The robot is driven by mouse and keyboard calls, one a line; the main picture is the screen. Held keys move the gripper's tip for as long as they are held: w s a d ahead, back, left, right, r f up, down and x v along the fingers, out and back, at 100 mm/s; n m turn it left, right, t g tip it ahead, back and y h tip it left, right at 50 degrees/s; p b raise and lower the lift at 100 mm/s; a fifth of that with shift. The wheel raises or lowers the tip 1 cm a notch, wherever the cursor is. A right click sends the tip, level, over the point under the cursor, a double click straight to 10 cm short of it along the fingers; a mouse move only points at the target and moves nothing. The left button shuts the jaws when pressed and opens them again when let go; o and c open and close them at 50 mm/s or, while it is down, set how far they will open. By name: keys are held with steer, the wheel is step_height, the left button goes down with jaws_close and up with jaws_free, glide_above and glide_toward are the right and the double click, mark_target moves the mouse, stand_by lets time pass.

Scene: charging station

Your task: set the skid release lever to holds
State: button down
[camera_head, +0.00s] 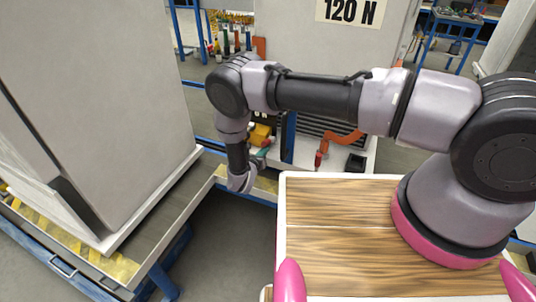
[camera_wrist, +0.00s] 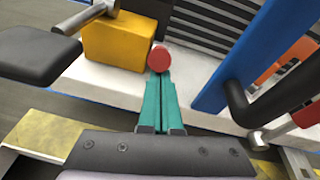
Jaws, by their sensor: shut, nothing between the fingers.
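My gripper (camera_wrist: 165,105) is shut and empty, its two teal fingers together. It also shows in the head view (camera_head: 263,152), in front of the station. A round red knob (camera_wrist: 158,57) lies right at the fingertips in the wrist view; I cannot tell whether they touch. Beside it on the left is a yellow block (camera_wrist: 120,42), also visible in the head view (camera_head: 260,134). A metal rod (camera_wrist: 85,18) with a black paddle (camera_wrist: 38,50) is by the block. I see no lever label or position marking, so I cannot tell which part is the skid release lever or its setting.
A blue post (camera_wrist: 240,60) and a black bar handle (camera_wrist: 270,100) stand close on the right in the wrist view. An orange arm with a red end (camera_head: 318,160) is further right in the head view. A large grey cabinet (camera_head: 95,90) stands left.

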mark_target(266, 142)
steer(key=r+g, duration=0.1)
steer(key=w+r+g+y, duration=0.1)
steer(key=r+g, duration=0.1)
steer(key=w+d+r+g, duration=0.1)
steer(key=r+g, duration=0.1)
steer(key=shift+w+y, duration=0.1)
steer(key=shift+y, duration=0.3)
steer(key=g, duration=0.1)
steer(key=w+r+g, duration=0.1)
steer(key=shift+w+d+r+g+y, duration=0.25)
steer(key=shift+w+r+g+y, duration=0.05)
steer(key=shift+g+y, duration=0.1)
steer(key=shift+w+d+r, duration=0.15)
steer(key=shift+w+r, duration=0.15)
steer(key=shift+w, duration=0.2)
steer(key=shift+w+r, duration=0.1)
